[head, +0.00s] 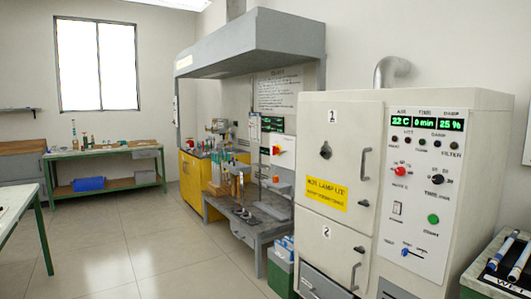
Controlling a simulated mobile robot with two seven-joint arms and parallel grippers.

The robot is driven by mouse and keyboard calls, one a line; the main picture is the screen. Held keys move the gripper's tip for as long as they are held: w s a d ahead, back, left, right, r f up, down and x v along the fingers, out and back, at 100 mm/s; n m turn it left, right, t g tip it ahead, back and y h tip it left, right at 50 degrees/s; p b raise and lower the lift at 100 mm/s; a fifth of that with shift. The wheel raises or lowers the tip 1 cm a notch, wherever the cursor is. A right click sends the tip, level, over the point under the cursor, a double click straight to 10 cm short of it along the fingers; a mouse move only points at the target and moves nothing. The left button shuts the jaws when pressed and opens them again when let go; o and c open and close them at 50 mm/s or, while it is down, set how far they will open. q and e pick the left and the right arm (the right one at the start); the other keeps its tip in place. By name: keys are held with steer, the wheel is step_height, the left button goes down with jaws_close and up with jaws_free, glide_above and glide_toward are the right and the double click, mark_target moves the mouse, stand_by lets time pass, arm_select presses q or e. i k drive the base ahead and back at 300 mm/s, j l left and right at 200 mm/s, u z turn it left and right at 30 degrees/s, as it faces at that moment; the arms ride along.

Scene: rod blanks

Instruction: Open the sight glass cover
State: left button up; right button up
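A large cream cabinet (470,93) stands at the right. Its upper door (338,120), marked 1, is shut and has a small dark round fitting (325,150) with a knob-like piece on it. This may be the sight glass cover, but it is too small to be sure; no glass shows there. A grey bar handle (366,163) sits at the door's right side. The lower door (333,250), marked 2, is also shut. Neither of my grippers shows in the head view.
A control panel (430,190) with green displays, knobs and buttons is right of the doors. A dark-topped table (500,283) with pens or rods is at the lower right. A low grey bench (255,228) and a green bin (281,274) stand left of the cabinet. Open tiled floor (130,250) lies left.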

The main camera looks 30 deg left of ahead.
mark_target(325, 152)
steer(key=u, duration=0.45)
steer(key=i+z, duration=0.2)
steer(key=i, duration=0.65)
steer(key=i+j+z, duration=0.1)
steer(key=i+z, duration=0.15)
steer(key=i, duration=0.55)
